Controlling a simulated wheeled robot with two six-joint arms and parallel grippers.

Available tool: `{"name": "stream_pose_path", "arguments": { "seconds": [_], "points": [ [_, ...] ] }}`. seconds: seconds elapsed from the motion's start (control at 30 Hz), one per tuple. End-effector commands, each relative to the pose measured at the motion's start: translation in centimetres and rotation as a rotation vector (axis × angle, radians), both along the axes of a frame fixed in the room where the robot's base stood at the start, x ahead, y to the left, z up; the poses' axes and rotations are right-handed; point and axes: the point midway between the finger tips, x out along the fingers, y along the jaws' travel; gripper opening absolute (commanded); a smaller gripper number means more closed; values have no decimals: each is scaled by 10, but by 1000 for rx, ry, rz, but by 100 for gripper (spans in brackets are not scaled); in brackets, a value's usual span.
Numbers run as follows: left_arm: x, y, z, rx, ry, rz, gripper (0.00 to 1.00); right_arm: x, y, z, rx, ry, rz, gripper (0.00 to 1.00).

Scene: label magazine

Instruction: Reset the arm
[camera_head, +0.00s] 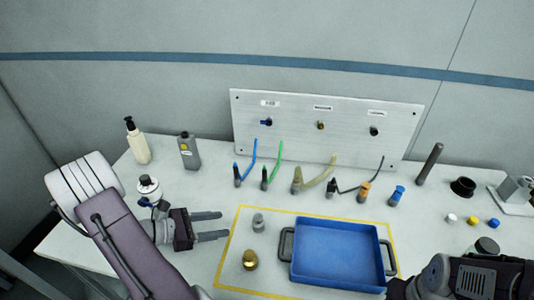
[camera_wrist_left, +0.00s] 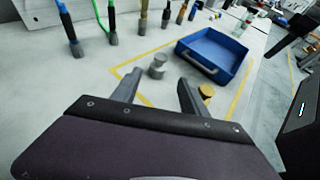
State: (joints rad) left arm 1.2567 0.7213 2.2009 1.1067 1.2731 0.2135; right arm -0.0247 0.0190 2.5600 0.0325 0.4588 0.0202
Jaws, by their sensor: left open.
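My left gripper (camera_head: 223,225) is open and empty, with its two fingers pointing right over the white table, left of the yellow outline. In the left wrist view its fingers (camera_wrist_left: 159,86) are spread. A small grey metal piece (camera_head: 258,222) stands beyond the fingertips, apart from them; it also shows in the wrist view (camera_wrist_left: 157,67). A brass piece (camera_head: 250,260) stands nearer the front. My right arm (camera_head: 470,278) shows at the lower right; its fingers do not show.
A blue tray (camera_head: 337,252) sits inside the yellow outline. A metal panel (camera_head: 325,125) stands behind several connectors with cables. Two bottles (camera_head: 138,140) (camera_head: 188,150) and a white-topped container (camera_head: 148,187) are at left. Small coloured caps (camera_head: 472,220) lie at right.

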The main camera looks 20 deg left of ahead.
Motion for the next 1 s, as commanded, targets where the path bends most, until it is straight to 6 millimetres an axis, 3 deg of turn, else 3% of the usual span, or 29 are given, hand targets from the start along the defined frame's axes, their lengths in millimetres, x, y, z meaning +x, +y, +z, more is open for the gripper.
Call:
{"name": "stream_pose_path", "arguments": {
  "seconds": [0.17, 0.27, 0.33, 0.43, 0.5, 0.57, 0.67, 0.73, 0.83, 1.0],
  "points": [
    [7, -13, 4, 4, -2, -50, 52, 0, 0, 3, 0, 0, 0, 29],
    [28, -52, 24, 58, -26, -211, 52, 0, 0, 10, 0, 0, 0, 29],
    [36, -100, 46, 110, -55, -392, 52, 0, 0, 16, 0, 0, 0, 29],
    [14, -172, 62, 230, -73, -723, 52, 0, 0, 23, 0, 0, 0, 29],
    [-14, -206, 63, 356, -90, -960, 52, 0, 0, 28, 0, 0, 0, 29],
    [-39, -221, 59, 478, -114, -1154, 52, 0, 0, 31, 0, 0, 0, 29],
    [-71, -224, 50, 715, -190, -1452, 52, 0, 0, 37, 0, 0, 0, 29],
    [-83, -214, 44, 907, -274, -1649, 52, 0, 0, 40, 0, 0, 0, 29],
    [-78, -189, 36, 1164, -396, -1843, 52, 0, 0, 41, 0, 0, 0, 29],
    [-52, -153, 25, 1427, -511, -1983, 52, 0, 0, 39, 0, 0, 0, 29]
  ]
}}
